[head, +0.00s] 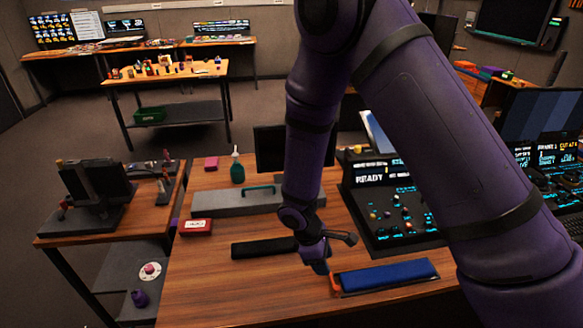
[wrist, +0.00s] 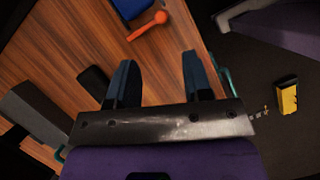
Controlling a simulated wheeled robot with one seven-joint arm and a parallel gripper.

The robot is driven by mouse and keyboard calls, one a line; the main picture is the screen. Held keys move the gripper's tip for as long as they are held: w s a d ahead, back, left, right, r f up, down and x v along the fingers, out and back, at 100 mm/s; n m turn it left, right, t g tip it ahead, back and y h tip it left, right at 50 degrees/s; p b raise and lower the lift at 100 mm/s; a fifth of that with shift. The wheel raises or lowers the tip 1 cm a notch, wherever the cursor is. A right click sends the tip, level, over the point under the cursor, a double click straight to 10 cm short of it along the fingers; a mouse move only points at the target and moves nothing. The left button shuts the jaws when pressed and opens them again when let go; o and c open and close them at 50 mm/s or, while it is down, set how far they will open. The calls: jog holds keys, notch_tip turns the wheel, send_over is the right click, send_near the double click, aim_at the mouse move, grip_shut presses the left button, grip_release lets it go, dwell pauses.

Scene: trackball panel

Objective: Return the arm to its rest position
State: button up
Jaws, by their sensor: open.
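My purple arm (head: 425,110) reaches from the upper right of the head view down over the wooden desk (head: 215,270). My gripper (head: 319,266) hangs above the desk, left of the blue flat item (head: 388,275) and right of the black bar (head: 264,247). In the wrist view my gripper (wrist: 157,72) has its two dark blue fingers spread apart with nothing between them. Beyond the fingers, an orange rounded piece (wrist: 148,25) lies on the wood beside a blue item (wrist: 130,8). My arm hides part of the desk and the monitor behind it.
A control panel (head: 395,215) with a READY display stands right of my gripper. A grey case (head: 235,202), a green bottle (head: 237,168) and a red box (head: 196,227) stand on the desk's left side. The desk's front left is clear. A side table (head: 105,225) stands left.

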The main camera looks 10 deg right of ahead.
jog(key=d+r+m+t+y, duration=0.1)
jog(key=d+r+m, duration=0.25)
jog(key=r, duration=0.95)
jog(key=d+r+m+t+y, duration=0.25)
jog(key=d+r, duration=0.25)
jog(key=r, duration=0.7)
jog(key=s+d+r+m+t, duration=0.1)
jog(key=s+d+r+m, duration=0.2)
jog(key=s+r, duration=0.5)
jog(key=s+d+r+m+t, duration=0.2)
jog(key=s+d+r+m, duration=0.2)
jog(key=s+r, duration=0.5)
jog(key=shift+d+r+m+y, duration=0.15)
jog(key=shift+r+m+y, duration=0.05)
jog(key=shift+m+y, duration=0.3)
